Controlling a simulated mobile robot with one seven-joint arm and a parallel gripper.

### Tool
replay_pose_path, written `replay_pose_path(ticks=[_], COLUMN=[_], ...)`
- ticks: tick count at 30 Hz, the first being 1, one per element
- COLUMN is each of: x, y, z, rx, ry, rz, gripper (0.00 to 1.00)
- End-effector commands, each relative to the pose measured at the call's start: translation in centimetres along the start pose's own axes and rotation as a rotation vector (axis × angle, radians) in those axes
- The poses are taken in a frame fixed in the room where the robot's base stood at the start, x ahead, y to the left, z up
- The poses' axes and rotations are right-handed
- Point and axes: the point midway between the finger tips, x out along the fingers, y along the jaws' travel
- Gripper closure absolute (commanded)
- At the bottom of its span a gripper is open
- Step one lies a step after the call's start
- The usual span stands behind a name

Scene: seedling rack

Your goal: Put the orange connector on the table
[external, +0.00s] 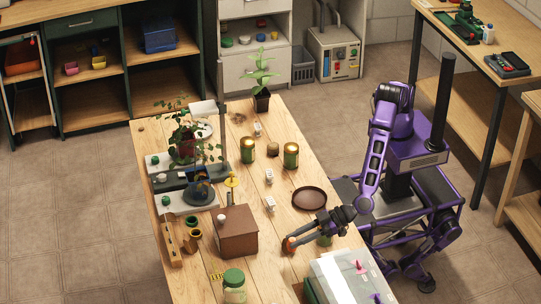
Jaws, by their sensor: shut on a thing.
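My gripper (291,242) reaches in from the right, low over the wooden table (262,170) at its front right part. It is shut on a small orange-brown piece, which looks like the orange connector (287,247). The connector shows at the fingertips, just right of a brown wooden box (237,233). I cannot tell whether it touches the tabletop. A green-topped can (325,240) stands partly hidden under my gripper.
A brown round dish (309,198) lies behind my gripper. A green-lidded jar (234,286) stands at the front.

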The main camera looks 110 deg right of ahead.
Motion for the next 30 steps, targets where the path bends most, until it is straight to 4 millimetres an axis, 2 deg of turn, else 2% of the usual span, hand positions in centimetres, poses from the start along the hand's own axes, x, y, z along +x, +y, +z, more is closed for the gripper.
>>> replay_pose_path(ticks=[3, 9, 30], x=[1.8, 3.6, 6.7], y=[-1.6, -3.6, -6.5], z=[0.8, 1.4, 2.9], rx=[0.002, 0.002, 0.002], ry=[0.000, 0.000, 0.000], rz=[0.000, -0.001, 0.000], gripper=[1.00, 1.00, 1.00])
